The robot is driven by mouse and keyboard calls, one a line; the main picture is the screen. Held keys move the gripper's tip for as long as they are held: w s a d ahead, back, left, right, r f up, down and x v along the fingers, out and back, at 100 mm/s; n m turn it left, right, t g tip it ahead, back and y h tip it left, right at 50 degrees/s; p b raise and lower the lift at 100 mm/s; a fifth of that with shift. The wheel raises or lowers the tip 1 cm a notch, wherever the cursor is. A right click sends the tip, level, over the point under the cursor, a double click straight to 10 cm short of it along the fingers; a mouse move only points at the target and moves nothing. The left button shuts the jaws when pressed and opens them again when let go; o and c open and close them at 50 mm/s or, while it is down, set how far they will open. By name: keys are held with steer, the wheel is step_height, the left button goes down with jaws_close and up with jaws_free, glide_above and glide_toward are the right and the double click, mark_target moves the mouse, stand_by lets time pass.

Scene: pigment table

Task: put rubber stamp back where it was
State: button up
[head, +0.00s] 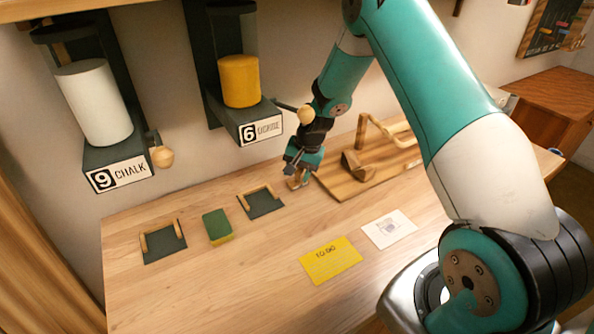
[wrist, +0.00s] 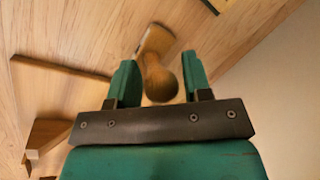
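The wooden rubber stamp (wrist: 158,75), with a round knob handle and a flat block base, shows in the wrist view between the two fingers. My gripper (wrist: 160,82) is open, with a gap on each side of the knob. In the head view my gripper (head: 300,166) points down over the back of the table, just left of the wooden board. A small part of the stamp (head: 296,182) shows under it there; the rest is hidden by the gripper.
The wooden board (head: 376,182) holds a wooden block (head: 355,165). Two dark pads with wooden edging (head: 162,243) (head: 262,204) flank a green-and-yellow sponge (head: 217,226). A yellow note (head: 331,261) and white card (head: 388,229) lie in front. Chalk (head: 92,100) and ochre (head: 239,81) dispensers hang above.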

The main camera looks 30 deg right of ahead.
steer(key=shift+o, duration=0.7)
steer(key=shift+r, duration=0.15)
steer(key=b+v, duration=0.1)
steer(key=v, duration=0.6)
steer(key=shift+r+b, duration=0.25)
steer(key=shift+b, duration=0.15)
